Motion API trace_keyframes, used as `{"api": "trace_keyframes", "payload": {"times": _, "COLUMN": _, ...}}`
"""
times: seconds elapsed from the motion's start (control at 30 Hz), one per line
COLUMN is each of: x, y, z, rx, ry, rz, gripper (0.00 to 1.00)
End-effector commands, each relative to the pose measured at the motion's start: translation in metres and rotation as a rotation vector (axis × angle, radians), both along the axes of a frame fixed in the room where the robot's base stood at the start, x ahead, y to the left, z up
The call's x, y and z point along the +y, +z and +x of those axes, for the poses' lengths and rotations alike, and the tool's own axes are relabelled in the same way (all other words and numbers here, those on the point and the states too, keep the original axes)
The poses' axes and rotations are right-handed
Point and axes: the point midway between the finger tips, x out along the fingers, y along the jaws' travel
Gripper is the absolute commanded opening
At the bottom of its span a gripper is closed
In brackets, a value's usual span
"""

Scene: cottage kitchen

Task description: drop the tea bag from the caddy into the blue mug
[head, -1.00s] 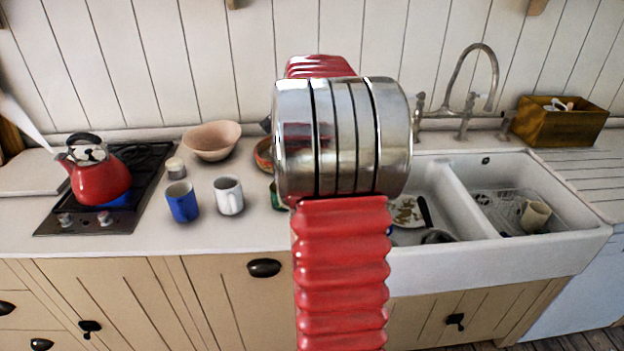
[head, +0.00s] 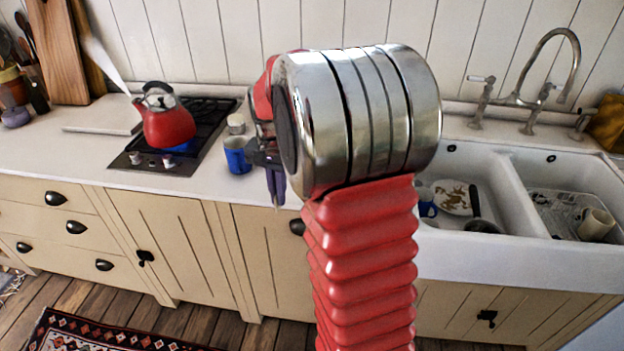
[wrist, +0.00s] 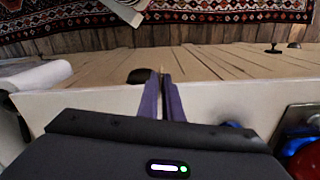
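The blue mug (head: 237,156) stands upright on the counter, right of the hob, in the head view. A bit of blue behind my gripper's body in the wrist view (wrist: 232,124) looks like the same mug. My gripper (head: 277,200) points down to the right of the mug and apart from it, near the counter's front edge. Its two purple fingers show close together in the wrist view (wrist: 162,80), with only a thin gap. I see no tea bag between them. The tea bag and the caddy are not visible; my arm hides part of the counter.
The red kettle (head: 168,127) stands on the hob (head: 205,125), left of the mug. A small pale pot (head: 236,124) is just behind the mug. The double sink (head: 500,235) on the right holds dishes. A patterned rug (head: 90,335) lies on the floor.

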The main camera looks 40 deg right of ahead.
Motion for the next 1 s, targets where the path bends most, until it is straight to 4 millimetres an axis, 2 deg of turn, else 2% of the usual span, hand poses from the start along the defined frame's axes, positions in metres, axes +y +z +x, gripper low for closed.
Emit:
{"api": "trace_keyframes", "payload": {"times": 0.03, "x": 0.019, "y": -0.007, "z": 0.008, "rx": 0.004, "ry": 0.09, "rz": 0.001, "gripper": 0.01}}
{"api": "trace_keyframes", "payload": {"times": 0.4, "x": 0.136, "y": -0.049, "z": 0.059, "rx": 0.004, "ry": 0.746, "rz": 0.001, "gripper": 0.01}}
{"api": "trace_keyframes", "payload": {"times": 0.53, "x": 0.169, "y": -0.06, "z": 0.073, "rx": 0.002, "ry": 0.932, "rz": 0.001, "gripper": 0.01}}
{"api": "trace_keyframes", "payload": {"times": 0.7, "x": 0.189, "y": -0.067, "z": 0.08, "rx": 0.002, "ry": 1.045, "rz": 0.0, "gripper": 0.01}}
{"api": "trace_keyframes", "payload": {"times": 1.0, "x": 0.19, "y": -0.067, "z": 0.081, "rx": 0.001, "ry": 1.053, "rz": 0.0, "gripper": 0.01}}
